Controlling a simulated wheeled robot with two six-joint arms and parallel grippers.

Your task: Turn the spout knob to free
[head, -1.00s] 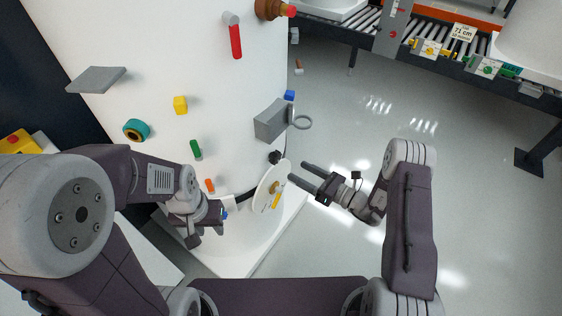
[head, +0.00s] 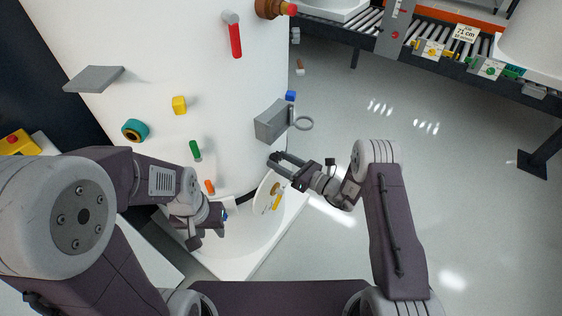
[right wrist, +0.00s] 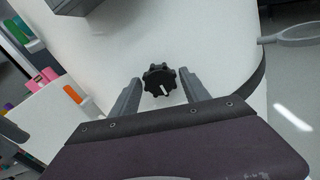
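The spout knob (right wrist: 160,80) is black and lobed with a white mark on its face, on the white curved tank wall (right wrist: 190,40) in the right wrist view. My right gripper (right wrist: 160,92) is open. Its two fingers stand apart on either side of the knob, with a visible gap, and nothing is held. In the head view my right gripper (head: 274,162) is in front of the tank and hides the knob. My left gripper (head: 208,228) is low beside the tank; its fingers are too unclear to read.
A white disc (head: 262,203) with a brass centre and yellow mark sits just below my right gripper. Several coloured parts, including a red handle (head: 236,42), dot the tank.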

